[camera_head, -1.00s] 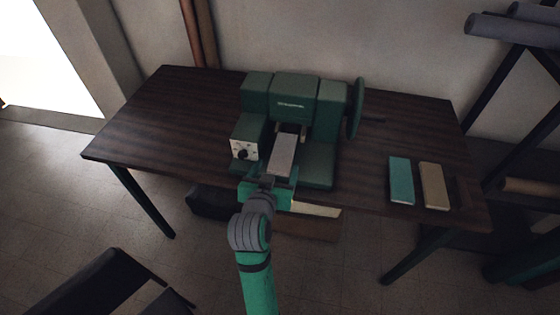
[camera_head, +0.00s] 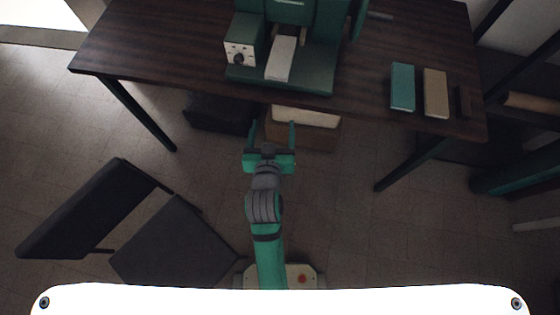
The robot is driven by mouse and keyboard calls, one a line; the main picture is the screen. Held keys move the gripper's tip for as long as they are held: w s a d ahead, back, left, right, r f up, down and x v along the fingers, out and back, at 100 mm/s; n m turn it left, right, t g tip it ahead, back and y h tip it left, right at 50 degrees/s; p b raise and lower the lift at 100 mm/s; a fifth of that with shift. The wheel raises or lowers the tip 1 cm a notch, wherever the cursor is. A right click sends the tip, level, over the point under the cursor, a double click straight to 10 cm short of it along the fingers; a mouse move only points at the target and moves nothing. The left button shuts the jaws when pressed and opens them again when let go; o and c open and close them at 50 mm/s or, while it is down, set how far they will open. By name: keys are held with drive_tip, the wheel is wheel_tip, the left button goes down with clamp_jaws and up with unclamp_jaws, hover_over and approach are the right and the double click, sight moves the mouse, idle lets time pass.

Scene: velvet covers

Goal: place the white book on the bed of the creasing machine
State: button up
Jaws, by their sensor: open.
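The white book (camera_head: 281,59) lies flat on the bed of the green creasing machine (camera_head: 313,77), its near end close to the bed's front edge. My gripper (camera_head: 271,132) is in front of the table, apart from the book and the machine. Its two green fingers are spread and nothing is between them. The upper part of the machine is cut off by the top of the view.
A teal book (camera_head: 402,87) and a tan book (camera_head: 436,93) lie on the dark wooden table (camera_head: 160,50) to the right. Below the table stand a dark box (camera_head: 219,113) and a brown box with pale contents (camera_head: 305,117). A black chair (camera_head: 85,205) is at left.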

drive_tip(key=s+d+t, duration=0.1)
drive_tip(key=s+d, duration=0.1)
drive_tip(key=s, duration=2.5)
drive_tip(key=shift+d+f+y, duration=0.15)
drive_tip(key=shift+f+y, duration=0.25)
drive_tip(key=shift+f, duration=0.05)
drive_tip(key=shift+s, duration=0.1)
